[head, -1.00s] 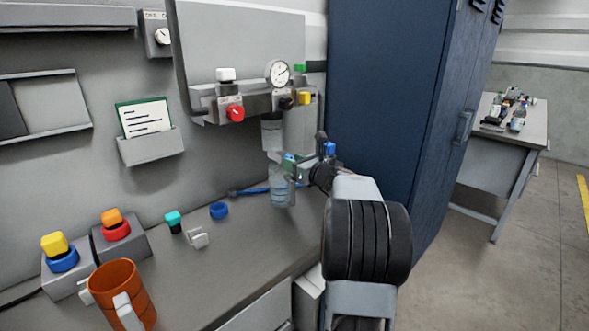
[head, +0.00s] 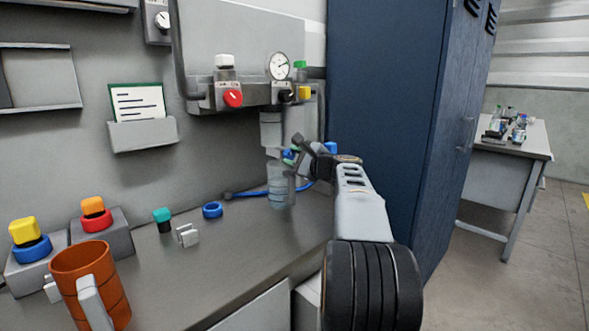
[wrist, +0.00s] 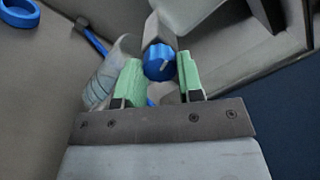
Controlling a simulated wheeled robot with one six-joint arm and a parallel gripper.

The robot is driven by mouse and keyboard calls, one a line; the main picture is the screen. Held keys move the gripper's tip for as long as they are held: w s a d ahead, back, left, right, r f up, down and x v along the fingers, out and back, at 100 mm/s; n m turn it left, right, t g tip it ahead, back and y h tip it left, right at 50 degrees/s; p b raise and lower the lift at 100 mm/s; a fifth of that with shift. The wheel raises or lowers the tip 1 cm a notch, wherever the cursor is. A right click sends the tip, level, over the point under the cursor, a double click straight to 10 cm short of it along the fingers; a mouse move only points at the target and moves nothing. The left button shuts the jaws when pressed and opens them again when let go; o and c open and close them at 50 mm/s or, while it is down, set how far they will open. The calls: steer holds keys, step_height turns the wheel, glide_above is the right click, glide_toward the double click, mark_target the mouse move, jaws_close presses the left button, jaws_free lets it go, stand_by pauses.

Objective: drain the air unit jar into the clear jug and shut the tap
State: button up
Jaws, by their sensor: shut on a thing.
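The air unit jar (head: 271,130) hangs under the regulators on the grey panel. The clear jug (head: 278,186) stands on the bench directly below it; it also shows tilted in the wrist view (wrist: 108,76). I cannot tell the liquid level in either. My gripper (head: 291,157) is at the jar's lower end, just above and beside the jug. In the wrist view the blue tap knob (wrist: 159,62), with a pale mark on its face, sits between the green finger pads of my gripper (wrist: 160,78), which is shut on it. In the head view the fingers mostly hide the knob.
A pressure gauge (head: 278,66), red knob (head: 233,98) and yellow knob (head: 304,93) are above. A blue locker (head: 385,110) is close on the right.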

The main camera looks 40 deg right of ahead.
steer(key=n+b, duration=0.4)
steer(key=shift+n, duration=0.7)
steer(key=o, duration=0.9)
steer(key=s, duration=0.4)
steer(key=s+d, duration=0.1)
steer(key=s, duration=0.4)
steer(key=s+d, duration=0.1)
steer(key=s, duration=0.3)
steer(key=shift+s, duration=0.35)
